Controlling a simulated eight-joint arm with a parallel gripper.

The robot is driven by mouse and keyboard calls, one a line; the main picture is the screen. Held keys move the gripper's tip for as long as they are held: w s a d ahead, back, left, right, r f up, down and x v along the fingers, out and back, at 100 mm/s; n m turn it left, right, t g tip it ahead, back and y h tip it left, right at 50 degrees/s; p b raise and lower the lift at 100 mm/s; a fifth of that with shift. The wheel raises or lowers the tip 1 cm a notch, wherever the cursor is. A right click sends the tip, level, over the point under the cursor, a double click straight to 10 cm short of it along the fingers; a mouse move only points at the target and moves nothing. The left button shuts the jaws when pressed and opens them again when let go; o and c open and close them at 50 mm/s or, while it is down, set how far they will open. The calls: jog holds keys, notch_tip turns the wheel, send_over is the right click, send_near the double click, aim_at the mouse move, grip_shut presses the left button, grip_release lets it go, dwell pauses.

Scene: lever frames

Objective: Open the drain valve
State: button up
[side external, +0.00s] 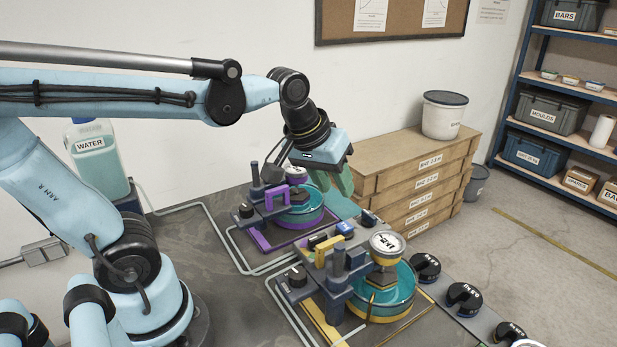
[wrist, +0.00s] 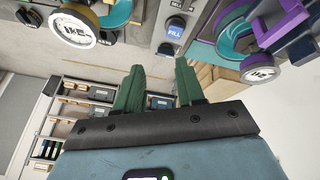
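My gripper (side external: 335,183) hangs in the air above and beside the rear purple lever frame (side external: 262,240). Its two green fingers are spread with nothing between them; the wrist view also shows this gripper (wrist: 160,68) open. A blue FILL button (wrist: 174,28) on a dark box shows at the top of the wrist view, beyond the fingertips and apart from them. In the side view a small blue-topped control (side external: 345,228) sits by the front yellow lever frame (side external: 325,325). I cannot tell which part is the drain valve; no readable drain label shows.
Each frame holds a round teal tank, the front one (side external: 395,300) with a weight (side external: 387,243) above it. Black weights (side external: 465,297) line the right side. A water bottle (side external: 97,155) stands behind my arm. Wooden drawers (side external: 415,180) stand behind the table.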

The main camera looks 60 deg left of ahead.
jog(key=w+a+r+n+g, duration=0.1)
jog(key=w+n+g, duration=0.2)
jog(key=w+n, duration=0.4)
jog(key=n+g, duration=0.2)
jog(key=n, duration=0.4)
send_near(369, 214)
notch_tip(369, 214, down, 9)
jog(key=shift+w+r, duration=0.15)
grip_shut()
